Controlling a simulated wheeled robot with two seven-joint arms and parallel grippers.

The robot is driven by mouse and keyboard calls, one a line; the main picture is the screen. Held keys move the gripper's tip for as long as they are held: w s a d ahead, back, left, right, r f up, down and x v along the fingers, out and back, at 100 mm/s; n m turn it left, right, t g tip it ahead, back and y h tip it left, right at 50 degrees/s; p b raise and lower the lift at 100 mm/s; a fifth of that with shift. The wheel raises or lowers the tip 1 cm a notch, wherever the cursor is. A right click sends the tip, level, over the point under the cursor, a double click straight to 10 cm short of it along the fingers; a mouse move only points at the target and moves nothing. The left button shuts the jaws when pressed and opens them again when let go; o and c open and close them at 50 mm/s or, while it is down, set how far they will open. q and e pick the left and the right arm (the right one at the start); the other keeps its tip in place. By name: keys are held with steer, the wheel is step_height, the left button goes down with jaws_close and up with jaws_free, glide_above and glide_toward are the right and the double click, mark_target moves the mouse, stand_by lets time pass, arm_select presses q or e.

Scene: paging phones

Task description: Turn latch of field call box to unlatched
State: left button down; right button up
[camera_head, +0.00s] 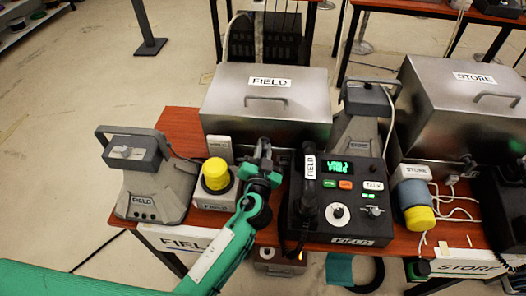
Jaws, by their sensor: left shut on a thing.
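The metal box labelled FIELD (300,78) stands on the wooden table with its lid down, a handle on top. My left gripper (263,148) is at the front face of this box, low and near its middle. It is shut on what appears to be the latch there. The fingers hide most of the latch, so I cannot tell how far it is turned. My right gripper is not in view.
A black FIELD phone console (373,222) is close to the right of my gripper. A yellow-topped unit (215,174) and a grey FIELD speaker (143,205) stand to the left. The metal STORE box (425,115) is at the right, with white cables near its front.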

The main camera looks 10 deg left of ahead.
arm_select(q)
steer(key=shift+m, duration=1)
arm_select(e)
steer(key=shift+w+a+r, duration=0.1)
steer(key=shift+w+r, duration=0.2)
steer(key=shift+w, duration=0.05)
arm_select(q)
steer(key=c, duration=1.4)
jaws_free()
steer(key=shift+s, duration=0.1)
